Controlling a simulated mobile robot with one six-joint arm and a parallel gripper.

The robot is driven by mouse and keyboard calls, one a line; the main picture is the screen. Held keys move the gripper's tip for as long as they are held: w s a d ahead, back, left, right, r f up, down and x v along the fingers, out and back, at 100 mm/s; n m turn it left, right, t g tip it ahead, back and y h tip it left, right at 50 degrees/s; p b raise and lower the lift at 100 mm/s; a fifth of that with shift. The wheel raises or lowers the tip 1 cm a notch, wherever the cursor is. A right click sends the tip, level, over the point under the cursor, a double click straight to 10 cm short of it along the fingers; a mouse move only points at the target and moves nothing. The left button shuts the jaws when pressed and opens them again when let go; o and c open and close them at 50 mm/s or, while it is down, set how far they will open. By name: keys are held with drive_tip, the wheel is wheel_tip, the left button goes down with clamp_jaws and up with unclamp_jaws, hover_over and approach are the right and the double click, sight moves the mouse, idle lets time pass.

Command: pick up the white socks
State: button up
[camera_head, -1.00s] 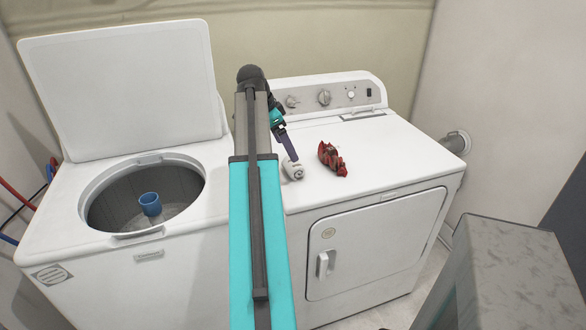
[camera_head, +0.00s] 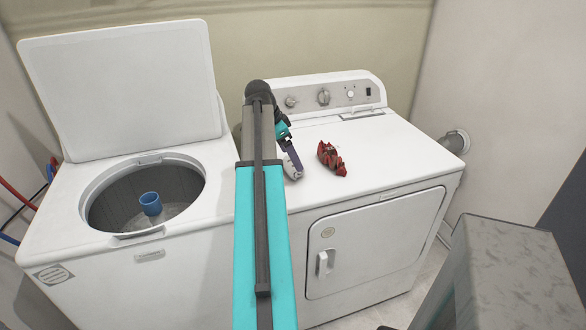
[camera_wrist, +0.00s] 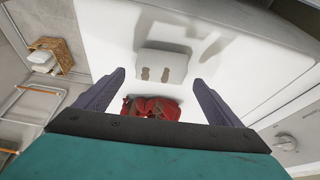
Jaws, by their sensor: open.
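The white socks (camera_head: 289,168), a small bundle with greyish marks, lie on top of the dryer near its left side. My gripper (camera_head: 297,171) is low over them and partly hides them in the head view. In the wrist view my gripper (camera_wrist: 160,77) is open, with its two purple fingers wide apart. The white socks (camera_wrist: 163,64) show there, with two brown patches, between and just beyond the fingertips. I cannot tell whether the fingers touch them.
A red and dark bundle (camera_head: 332,158) lies just right of the white socks; it also shows between the fingers in the wrist view (camera_wrist: 152,108). The dryer top (camera_head: 400,150) is clear farther right. The washer (camera_head: 195,240) stands open at left, with a blue post inside.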

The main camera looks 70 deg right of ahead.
drive_tip(key=shift+p+x, duration=0.5)
drive_tip(key=shift+x, duration=1.5)
drive_tip(key=shift+s, duration=0.1)
drive_tip(key=c, duration=1.1)
drive_tip(key=shift+r, duration=0.15)
drive_tip(key=shift+c, duration=0.2)
drive_tip(key=shift+d+r+b, duration=0.1)
drive_tip(key=shift+r+b, duration=0.45)
drive_tip(key=shift+r, duration=1.15)
drive_tip(key=s+a+b, duration=0.1)
drive_tip(key=s+a, duration=0.3)
drive_tip(key=a, duration=0.2)
drive_tip(key=s+a+r+b, duration=0.1)
drive_tip(key=s+a, duration=0.3)
drive_tip(key=a, duration=0.3)
drive_tip(key=shift+s+a+r+b, duration=0.2)
drive_tip(key=shift+s+a+b, duration=0.05)
drive_tip(key=shift+s+b, duration=0.1)
